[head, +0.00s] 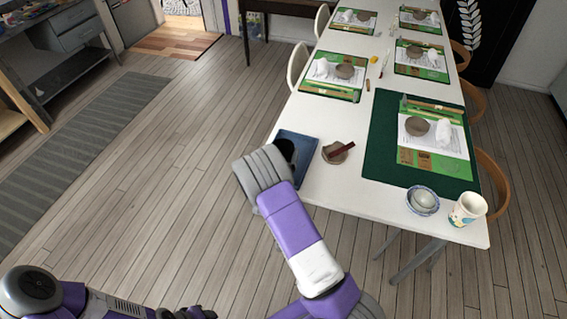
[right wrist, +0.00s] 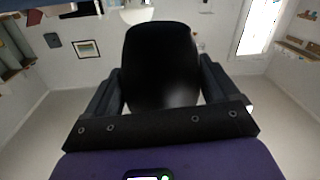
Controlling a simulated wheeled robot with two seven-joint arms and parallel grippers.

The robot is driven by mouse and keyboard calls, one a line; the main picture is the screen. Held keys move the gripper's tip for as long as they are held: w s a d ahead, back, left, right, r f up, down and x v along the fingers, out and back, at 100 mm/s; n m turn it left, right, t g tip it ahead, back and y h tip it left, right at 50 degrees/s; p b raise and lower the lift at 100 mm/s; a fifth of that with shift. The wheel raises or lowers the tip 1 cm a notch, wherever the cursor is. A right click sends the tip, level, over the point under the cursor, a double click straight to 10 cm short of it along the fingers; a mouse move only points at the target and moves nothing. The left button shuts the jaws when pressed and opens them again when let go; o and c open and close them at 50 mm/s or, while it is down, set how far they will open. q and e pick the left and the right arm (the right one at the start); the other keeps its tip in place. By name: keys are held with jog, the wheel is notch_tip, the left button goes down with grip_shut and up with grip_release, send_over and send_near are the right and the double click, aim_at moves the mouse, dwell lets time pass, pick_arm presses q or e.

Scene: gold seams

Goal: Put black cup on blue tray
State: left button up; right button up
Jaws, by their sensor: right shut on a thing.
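The blue tray (head: 301,146) lies at the near left corner of the white table. The black cup (head: 284,147) shows in the head view over the left part of the tray, partly hidden by my right wrist; whether it touches the tray I cannot tell. In the right wrist view the black cup (right wrist: 160,60) fills the space between the two fingers of my right gripper (right wrist: 161,88), which is shut on it. My left gripper (head: 188,313) shows only as a dark piece at the bottom edge of the head view, and its jaws are unclear.
A green mat (head: 381,152), a blue-and-white bowl (head: 423,200) and a patterned cup (head: 467,209) are further right.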

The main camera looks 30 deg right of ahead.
notch_tip(320, 180, down, 4)
jog(key=shift+f+b, duration=0.2)
jog(key=shift+b, duration=0.4)
jog(key=shift+r, duration=0.1)
jog(key=shift+f, duration=0.2)
jog(key=o, duration=0.9)
jog(key=shift+r, duration=0.15)
